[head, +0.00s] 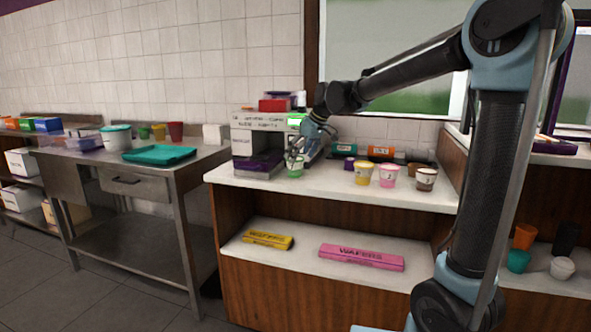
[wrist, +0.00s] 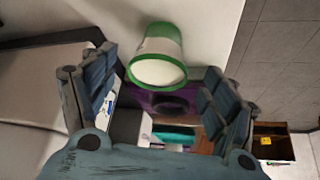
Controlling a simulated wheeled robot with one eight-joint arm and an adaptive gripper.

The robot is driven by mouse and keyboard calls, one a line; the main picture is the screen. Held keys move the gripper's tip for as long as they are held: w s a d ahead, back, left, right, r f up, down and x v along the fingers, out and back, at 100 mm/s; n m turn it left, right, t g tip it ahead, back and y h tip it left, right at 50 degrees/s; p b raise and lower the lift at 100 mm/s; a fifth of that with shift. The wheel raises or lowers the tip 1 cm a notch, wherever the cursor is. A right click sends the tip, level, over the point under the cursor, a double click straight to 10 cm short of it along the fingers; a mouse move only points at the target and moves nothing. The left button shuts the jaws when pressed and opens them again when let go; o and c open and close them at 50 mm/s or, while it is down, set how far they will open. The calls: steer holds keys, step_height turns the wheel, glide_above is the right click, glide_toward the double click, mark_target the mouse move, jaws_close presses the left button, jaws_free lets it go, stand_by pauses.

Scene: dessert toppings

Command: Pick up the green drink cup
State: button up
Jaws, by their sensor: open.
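The green drink cup (head: 295,168) stands upright near the front edge of the white counter, just right of the dispenser. My gripper (head: 301,152) is at the cup, and its fingers partly cover the cup in the head view. In the wrist view the cup (wrist: 158,48) has a green rim, a pale band and a white opening. It lies in the gap between the two spread fingers of my gripper (wrist: 161,66). The fingers are open, and I see gaps between them and the cup on both sides.
A white-and-purple dispenser (head: 257,145) stands close left of the cup. A yellow cup (head: 363,172), a pink cup (head: 387,175) and a brown cup (head: 426,179) stand to the right. The counter (head: 325,187) is clear between. A steel table (head: 185,167) is at left.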

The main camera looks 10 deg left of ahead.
mark_target(295, 166)
steer(key=shift+x, duration=3.05)
steer(key=shift+d, duration=0.1)
steer(key=c, duration=1.3)
